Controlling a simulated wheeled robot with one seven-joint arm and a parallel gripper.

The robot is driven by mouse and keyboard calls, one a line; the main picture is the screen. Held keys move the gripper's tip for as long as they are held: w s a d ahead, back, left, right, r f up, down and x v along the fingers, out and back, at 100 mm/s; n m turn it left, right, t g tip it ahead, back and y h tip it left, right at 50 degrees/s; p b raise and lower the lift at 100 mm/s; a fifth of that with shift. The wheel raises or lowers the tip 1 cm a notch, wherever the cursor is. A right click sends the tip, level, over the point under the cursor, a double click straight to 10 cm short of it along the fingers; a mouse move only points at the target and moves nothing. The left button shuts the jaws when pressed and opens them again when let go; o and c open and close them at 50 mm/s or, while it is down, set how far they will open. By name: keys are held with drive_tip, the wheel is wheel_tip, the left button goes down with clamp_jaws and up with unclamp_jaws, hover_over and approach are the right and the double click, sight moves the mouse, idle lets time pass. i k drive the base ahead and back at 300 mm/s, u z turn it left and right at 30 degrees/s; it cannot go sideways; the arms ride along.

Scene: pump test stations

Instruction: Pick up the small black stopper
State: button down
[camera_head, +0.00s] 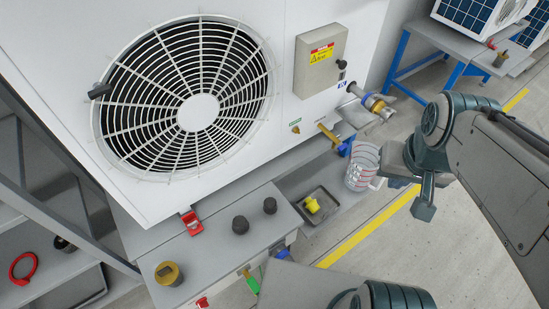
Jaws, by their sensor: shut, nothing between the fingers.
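Two black stoppers stand side by side on the grey bench top below the fan. The slightly smaller-looking black stopper (270,205) is on the right, and the larger-looking black stopper (240,225) is to its left, a small gap apart. My gripper (424,209) is at the right, pointing down beside the clear measuring jug (361,168). It is shut and empty, well to the right of both stoppers and apart from them.
A dark tray (322,217) holds a yellow piece (312,204). A yellow-brown cap (168,274) and a red clip (191,222) are on the bench. The white fan unit (290,130) rises behind. A yellow line (375,222) crosses the open floor.

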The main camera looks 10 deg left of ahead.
sight(270, 207)
drive_tip(key=u, duration=0.2)
drive_tip(key=k, duration=0.15)
drive_tip(key=z, duration=1.45)
drive_tip(key=k, duration=1.55)
drive_tip(key=u, duration=2.1)
drive_tip(key=i, duration=0.5)
